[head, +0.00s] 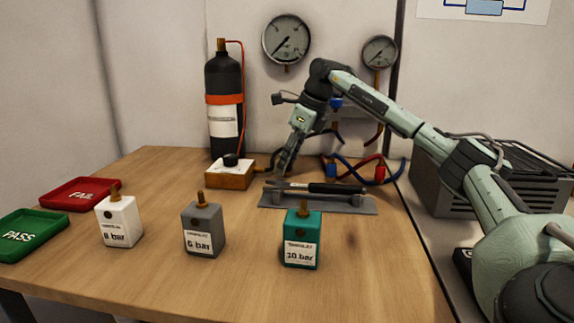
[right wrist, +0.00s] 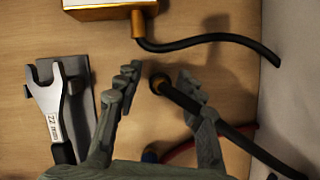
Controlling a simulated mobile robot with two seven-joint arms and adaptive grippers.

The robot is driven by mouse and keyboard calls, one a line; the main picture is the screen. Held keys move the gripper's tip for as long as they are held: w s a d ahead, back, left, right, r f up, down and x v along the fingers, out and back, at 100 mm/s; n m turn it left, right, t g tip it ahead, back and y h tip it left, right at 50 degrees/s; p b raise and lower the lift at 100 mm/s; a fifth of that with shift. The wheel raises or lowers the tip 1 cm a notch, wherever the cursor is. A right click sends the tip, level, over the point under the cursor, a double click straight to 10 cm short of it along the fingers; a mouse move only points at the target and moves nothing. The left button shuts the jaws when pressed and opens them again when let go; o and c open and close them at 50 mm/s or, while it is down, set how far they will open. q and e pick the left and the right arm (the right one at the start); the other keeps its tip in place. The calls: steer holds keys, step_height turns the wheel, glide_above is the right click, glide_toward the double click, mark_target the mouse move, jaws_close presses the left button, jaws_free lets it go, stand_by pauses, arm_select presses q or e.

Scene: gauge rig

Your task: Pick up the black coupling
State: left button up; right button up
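My right gripper (right wrist: 159,74) is open there, with one finger on each side of the coupling. A gap shows between the coupling and the left finger; the right finger lies close to the hose, and I cannot tell if they touch. In the head view my right gripper (head: 284,166) points down near the back of the table, and I cannot make out the coupling there. My left gripper is not in view.
A wooden block with a black knob (head: 230,172) stands left of the gripper. A wrench (head: 318,187) lies on a grey rack in front. White (head: 119,222), grey (head: 203,230) and teal (head: 301,239) blocks stand nearer. Red (head: 80,194) and green (head: 32,234) trays are left.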

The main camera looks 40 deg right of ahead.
jaws_close()
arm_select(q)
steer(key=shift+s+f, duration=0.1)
